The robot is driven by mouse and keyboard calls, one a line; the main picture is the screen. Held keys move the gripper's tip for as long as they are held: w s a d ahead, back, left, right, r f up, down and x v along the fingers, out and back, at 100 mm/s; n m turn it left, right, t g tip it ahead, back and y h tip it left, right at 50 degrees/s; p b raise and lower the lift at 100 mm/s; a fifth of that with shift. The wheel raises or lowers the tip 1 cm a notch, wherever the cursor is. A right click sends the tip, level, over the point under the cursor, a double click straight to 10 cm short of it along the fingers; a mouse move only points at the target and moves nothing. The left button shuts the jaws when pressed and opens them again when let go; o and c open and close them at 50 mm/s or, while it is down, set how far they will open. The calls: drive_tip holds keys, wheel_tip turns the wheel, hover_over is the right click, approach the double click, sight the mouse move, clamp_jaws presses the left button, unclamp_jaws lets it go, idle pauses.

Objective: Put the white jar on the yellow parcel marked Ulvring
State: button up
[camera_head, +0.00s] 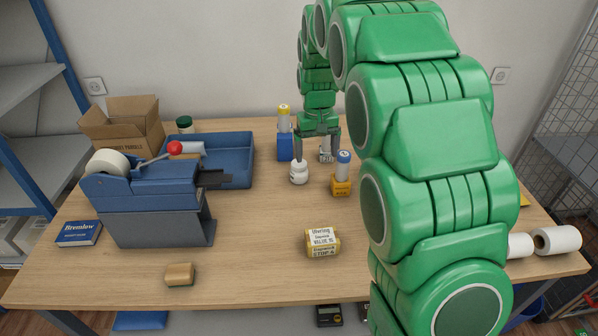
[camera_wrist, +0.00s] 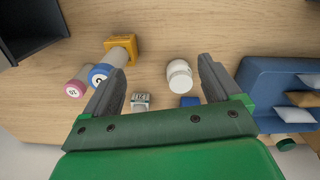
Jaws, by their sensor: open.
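The white jar (camera_head: 299,173) stands upright on the table in the head view, just at the tip of my gripper's left finger. In the wrist view the white jar (camera_wrist: 180,75) is between the fingers, closer to the right one, with no clear contact. My gripper (camera_head: 317,156) points down, open and empty; its fingers also show in the wrist view (camera_wrist: 160,72). The yellow parcel marked Ulvring (camera_head: 322,243) lies on the table nearer the front, its top bare apart from white labels. I do not see it in the wrist view.
A yellow block (camera_head: 341,188) bears a blue-capped container (camera_head: 343,164) beside the gripper. A blue block (camera_head: 285,147) bears a yellow-capped container (camera_head: 283,118). A blue tray (camera_head: 243,178) and tape dispenser (camera_head: 150,200) stand left. The table between jar and Ulvring parcel looks clear.

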hover_over(299, 168)
drive_tip(key=w+d, duration=0.1)
drive_tip(key=w, duration=0.1)
drive_tip(key=shift+n, duration=0.3)
wheel_tip(299, 168, down, 5)
drive_tip(key=shift+f, duration=0.1)
drive_tip(key=shift+w+a+f, duration=0.15)
drive_tip(key=shift+w+f, duration=0.15)
drive_tip(key=shift+w, duration=0.1)
drive_tip(key=shift+s+a+f, duration=0.1)
drive_tip(key=shift+a+f, duration=0.05)
drive_tip(key=shift+f, duration=1.8)
drive_tip(key=shift+s+a+f, duration=0.1)
drive_tip(key=shift+a+f, duration=0.05)
drive_tip(key=shift+f, duration=1.75)
